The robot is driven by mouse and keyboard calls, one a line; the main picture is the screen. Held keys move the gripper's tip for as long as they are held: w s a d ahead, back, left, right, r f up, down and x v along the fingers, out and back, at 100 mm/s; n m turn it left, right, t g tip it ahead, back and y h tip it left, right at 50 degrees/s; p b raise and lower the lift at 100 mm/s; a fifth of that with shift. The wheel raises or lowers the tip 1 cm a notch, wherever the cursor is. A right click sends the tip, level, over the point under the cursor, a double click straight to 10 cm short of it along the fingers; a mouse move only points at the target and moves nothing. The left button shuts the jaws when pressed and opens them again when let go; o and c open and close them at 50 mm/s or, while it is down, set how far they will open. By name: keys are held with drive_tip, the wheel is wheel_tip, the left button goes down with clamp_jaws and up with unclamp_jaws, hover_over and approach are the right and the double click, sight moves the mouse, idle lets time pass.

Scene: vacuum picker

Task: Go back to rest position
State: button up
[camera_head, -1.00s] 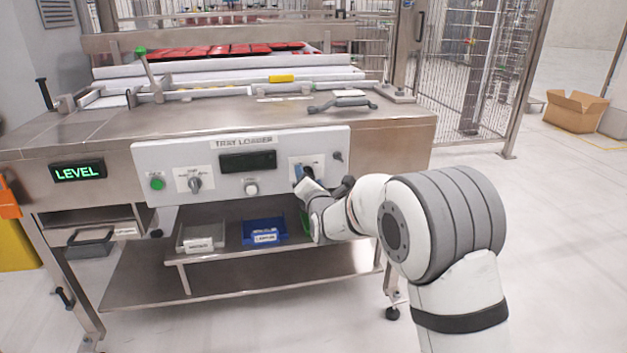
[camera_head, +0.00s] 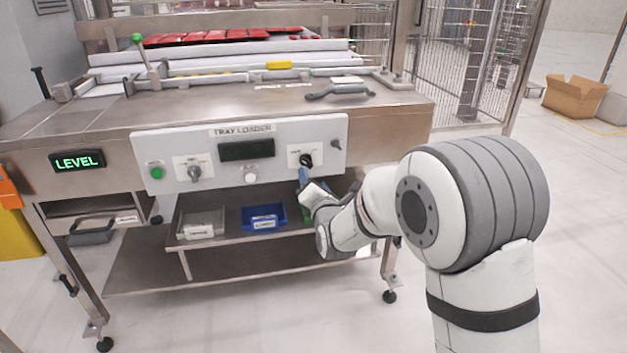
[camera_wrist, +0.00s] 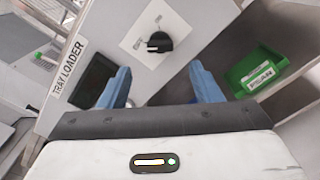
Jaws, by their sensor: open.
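My gripper (camera_wrist: 160,88) has blue fingers that stand apart with nothing between them in the wrist view. In the head view my gripper (camera_head: 305,180) is just below and in front of the right part of the tray loader panel (camera_head: 222,178). A black rotary knob (camera_wrist: 159,42) on a white plate lies beyond the fingers, apart from them. The knob also shows in the head view (camera_head: 306,160), uncovered. My arm reaches in from the right, and its wrist hides part of the shelf below the panel.
The lower shelf holds a grey bin (camera_head: 201,224), a blue bin (camera_head: 264,217) and a green bin (camera_wrist: 262,70) near my gripper. A steel table (camera_head: 100,125) carries a lit LEVEL display (camera_head: 77,161). Open floor lies to the right, with a cardboard box (camera_head: 575,98) farther back.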

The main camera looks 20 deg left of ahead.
drive_tip(key=s+d+r+m+g+h+p, duration=0.2)
drive_tip(key=s+d+r+m+h+p, duration=0.1)
drive_tip(key=d+r+m+p, duration=0.7)
drive_tip(key=s+d+r+m+g+h+p, duration=0.3)
drive_tip(key=d+r+m+p, duration=0.3)
drive_tip(key=d, duration=0.6)
drive_tip(key=s+d+r+m+g+h+p, duration=0.1)
drive_tip(key=s+d+r+m+p, duration=0.3)
drive_tip(key=s, duration=0.4)
drive_tip(key=s+d+r+m+g+h+p, duration=0.1)
drive_tip(key=s+d+r+m+g+p, duration=0.3)
drive_tip(key=s+d+r+m+p, duration=0.1)
drive_tip(key=s+d+r+m+g+h+p, duration=0.1)
drive_tip(key=s+d+r+m+g+p, duration=0.1)
drive_tip(key=s+d+r+m+p, duration=0.2)
drive_tip(key=s+d+m+p, duration=0.3)
drive_tip(key=s+m, duration=0.1)
drive_tip(key=s, duration=0.4)
drive_tip(key=shift+d+r+m+g+h, duration=0.3)
drive_tip(key=shift+d+r, duration=0.1)
drive_tip(key=shift+f, duration=0.1)
drive_tip(key=shift+c, duration=0.4)
